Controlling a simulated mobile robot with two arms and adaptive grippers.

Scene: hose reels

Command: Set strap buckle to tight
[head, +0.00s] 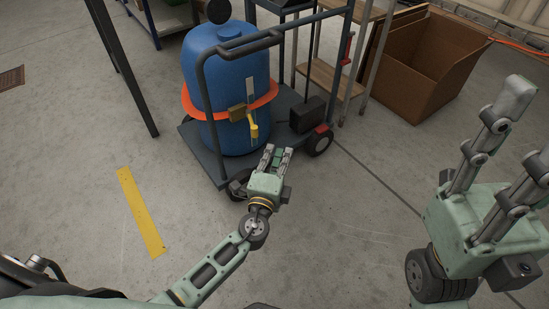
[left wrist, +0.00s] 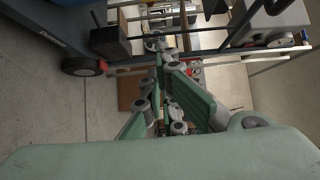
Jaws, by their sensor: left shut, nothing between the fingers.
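The strap buckle (head: 237,113) is a brown block on an orange strap (head: 264,101). The strap runs around a blue barrel (head: 234,75). A yellow lever (head: 253,128) hangs down beside the buckle, below a grey strip with markings. My left gripper (head: 276,151) is shut and empty, in front of the cart, below and to the right of the lever and apart from it. Its fingers also show in the left wrist view (left wrist: 163,46), where the buckle is not seen. My right gripper (head: 523,128) is open and empty at the far right, away from the barrel.
The barrel stands on a dark cart (head: 290,104) with a tubular handle in front of it. A black box (head: 307,114) sits on the deck to the right. A brown open bin (head: 432,65) stands at the right back. The floor around the yellow stripe (head: 140,212) is clear.

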